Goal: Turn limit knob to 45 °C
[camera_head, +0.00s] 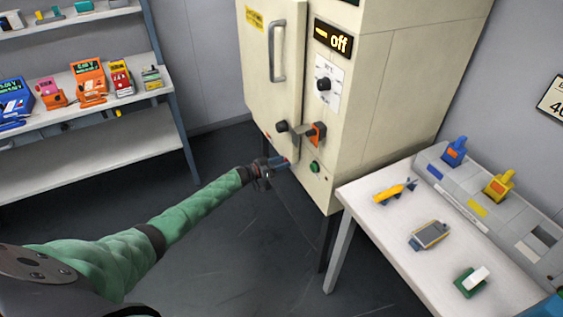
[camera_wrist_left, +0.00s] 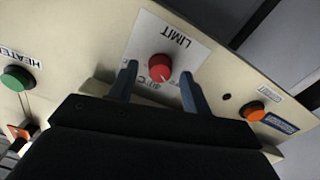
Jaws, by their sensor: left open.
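The red limit knob (camera_wrist_left: 160,67) sits on a white plate marked LIMIT (camera_wrist_left: 183,50) on the front of the cream cabinet (camera_head: 385,95). In the left wrist view my left gripper (camera_wrist_left: 160,88) is open, with one blue-grey finger on each side of the knob. Gaps show between knob and fingers. Part of the plate's scale is hidden, and I cannot read the knob's setting. In the head view my left gripper (camera_head: 279,163) reaches the lower front of the cabinet and mostly hides the knob. My right gripper is not in view.
A green button (camera_wrist_left: 17,78) and an orange button (camera_wrist_left: 252,111) flank the plate. Above are a black knob (camera_head: 323,85), an orange part (camera_head: 318,132) and an "off" display (camera_head: 333,39). A white table (camera_head: 400,260) stands right, shelves (camera_head: 90,160) left.

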